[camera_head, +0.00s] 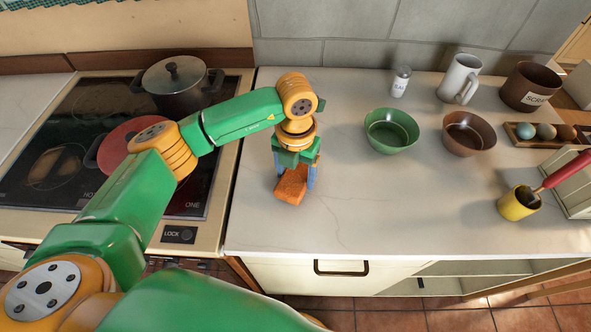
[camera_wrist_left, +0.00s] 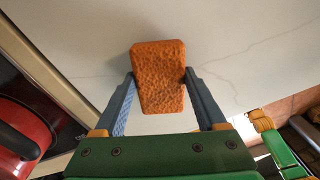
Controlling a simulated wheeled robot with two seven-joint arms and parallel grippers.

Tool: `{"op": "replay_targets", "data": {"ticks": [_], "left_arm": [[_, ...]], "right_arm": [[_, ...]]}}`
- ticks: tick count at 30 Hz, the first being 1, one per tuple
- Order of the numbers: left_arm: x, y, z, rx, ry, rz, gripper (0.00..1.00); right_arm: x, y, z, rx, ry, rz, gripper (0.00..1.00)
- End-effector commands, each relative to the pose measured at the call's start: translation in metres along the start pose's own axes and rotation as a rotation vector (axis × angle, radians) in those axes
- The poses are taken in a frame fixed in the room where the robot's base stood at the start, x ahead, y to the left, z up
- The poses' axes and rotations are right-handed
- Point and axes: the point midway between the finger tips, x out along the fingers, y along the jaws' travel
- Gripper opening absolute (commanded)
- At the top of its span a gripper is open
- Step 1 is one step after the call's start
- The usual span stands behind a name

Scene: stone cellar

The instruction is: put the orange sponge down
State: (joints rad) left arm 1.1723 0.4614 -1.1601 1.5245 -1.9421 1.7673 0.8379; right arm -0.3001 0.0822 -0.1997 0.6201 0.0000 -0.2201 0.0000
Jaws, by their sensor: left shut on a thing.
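The orange sponge (camera_head: 290,186) is a small rough block at the left part of the pale countertop (camera_head: 345,195), near the stove. My left gripper (camera_head: 296,170) points down and is shut on the sponge. In the left wrist view the sponge (camera_wrist_left: 159,75) sits between the two blue fingers of my left gripper (camera_wrist_left: 160,88), one finger at each side. The sponge is at or just above the counter; I cannot tell whether it touches. My right gripper is not in view.
A stove (camera_head: 195,200) with a dark pot (camera_head: 176,90) and a red pan (camera_head: 118,145) is on the left. A green bowl (camera_head: 390,135), brown bowl (camera_head: 467,138), white mug (camera_head: 458,80) and yellow cup (camera_head: 515,205) stand to the right. The counter's front middle is clear.

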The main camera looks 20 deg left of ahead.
Motion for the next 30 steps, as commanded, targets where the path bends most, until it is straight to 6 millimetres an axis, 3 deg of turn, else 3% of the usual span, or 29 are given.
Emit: {"op": "replay_targets", "data": {"ticks": [2, 13, 14, 16, 26, 30], "left_arm": [[0.005, 0.0, -0.001, -0.002, 0.002, 0.0, 0.21], [0.015, 0.0, 0.0, -0.001, -0.002, -0.001, 0.21], [0.013, 0.0, 0.0, -0.001, -0.002, -0.001, 0.81], [0.013, 0.0, 0.0, -0.001, -0.002, -0.001, 1.0], [0.005, 0.0, 0.001, -0.002, -0.004, -0.002, 1.0], [-0.021, 0.0, 0.002, -0.001, -0.008, -0.002, 1.0]], "right_arm": [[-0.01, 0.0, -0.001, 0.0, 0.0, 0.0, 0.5], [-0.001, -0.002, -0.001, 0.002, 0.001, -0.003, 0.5], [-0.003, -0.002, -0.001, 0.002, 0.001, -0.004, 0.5], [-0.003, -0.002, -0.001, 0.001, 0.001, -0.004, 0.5], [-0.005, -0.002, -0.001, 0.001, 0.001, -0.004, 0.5], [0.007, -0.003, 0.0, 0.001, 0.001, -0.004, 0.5]]}}
